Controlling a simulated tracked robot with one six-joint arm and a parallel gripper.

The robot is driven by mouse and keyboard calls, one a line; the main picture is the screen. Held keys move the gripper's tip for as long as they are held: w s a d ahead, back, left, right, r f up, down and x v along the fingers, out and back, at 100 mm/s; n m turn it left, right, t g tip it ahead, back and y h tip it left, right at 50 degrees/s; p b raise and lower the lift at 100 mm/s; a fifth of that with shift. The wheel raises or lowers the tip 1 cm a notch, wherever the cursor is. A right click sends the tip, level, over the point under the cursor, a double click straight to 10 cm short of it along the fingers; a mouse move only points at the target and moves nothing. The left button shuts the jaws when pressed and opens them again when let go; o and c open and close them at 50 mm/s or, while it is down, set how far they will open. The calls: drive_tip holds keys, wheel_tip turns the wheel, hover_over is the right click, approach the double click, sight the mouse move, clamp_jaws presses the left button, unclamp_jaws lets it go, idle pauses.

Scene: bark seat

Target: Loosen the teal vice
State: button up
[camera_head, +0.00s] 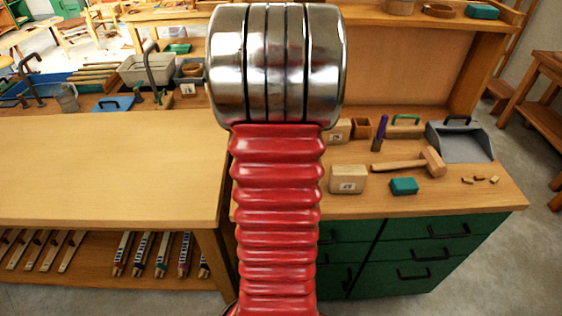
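I cannot make out a teal vice in this view. My own red ribbed arm with its polished metal joint fills the middle of the picture and hides part of the benches. My gripper is not in view. A small teal block (404,186) lies on the right bench top, in front of a wooden mallet (411,163). Another teal block-like thing (482,11) sits on the shelf at the upper right.
The left wooden bench (110,165) has a wide bare top. The right bench has green drawers (415,250) below and holds a grey dustpan (460,142), a pale wooden block (347,179) and small wood scraps (480,180). Dark clamps (152,72) and bins (147,70) stand behind.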

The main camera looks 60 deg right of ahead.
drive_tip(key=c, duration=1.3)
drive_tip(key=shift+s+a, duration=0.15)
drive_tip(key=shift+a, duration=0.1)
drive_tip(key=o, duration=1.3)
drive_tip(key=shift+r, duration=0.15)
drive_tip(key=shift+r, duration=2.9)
